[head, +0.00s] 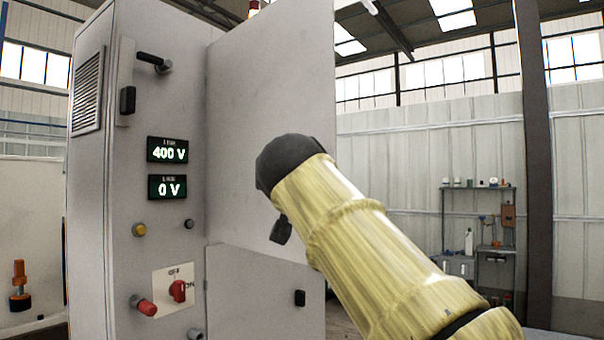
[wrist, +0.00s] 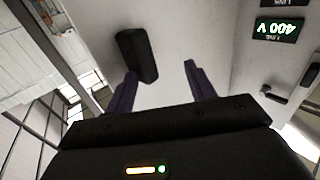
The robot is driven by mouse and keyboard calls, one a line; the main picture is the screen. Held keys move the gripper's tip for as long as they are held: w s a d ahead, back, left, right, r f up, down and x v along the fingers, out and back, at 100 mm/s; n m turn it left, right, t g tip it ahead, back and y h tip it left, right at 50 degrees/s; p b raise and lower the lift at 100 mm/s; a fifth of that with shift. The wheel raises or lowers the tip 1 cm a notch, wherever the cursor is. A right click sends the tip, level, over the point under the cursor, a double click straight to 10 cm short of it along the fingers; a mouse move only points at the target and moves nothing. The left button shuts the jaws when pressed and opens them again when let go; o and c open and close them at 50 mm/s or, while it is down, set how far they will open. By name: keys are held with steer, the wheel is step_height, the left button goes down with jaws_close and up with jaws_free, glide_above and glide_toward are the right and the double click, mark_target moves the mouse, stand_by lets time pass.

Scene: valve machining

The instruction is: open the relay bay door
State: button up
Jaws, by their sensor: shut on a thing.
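The grey cabinet (head: 120,220) stands at the left in the head view. Its tall upper door panel (head: 265,90) stands at an angle to the display face, and appears swung outward. In the wrist view a black handle (wrist: 137,57) sits on the pale door face. The contact itself is not clear. In the head view my yellow arm hides most of the gripper; a dark piece shows below the arm's end, either gripper or handle.
A dark post (head: 537,170) and shelving (head: 480,187) are at right.

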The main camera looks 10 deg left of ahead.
steer(key=b+v, duration=0.5)
steer(key=v, duration=1.1)
steer(key=shift+s+d, duration=0.25)
steer(key=shift+s, duration=0.05)
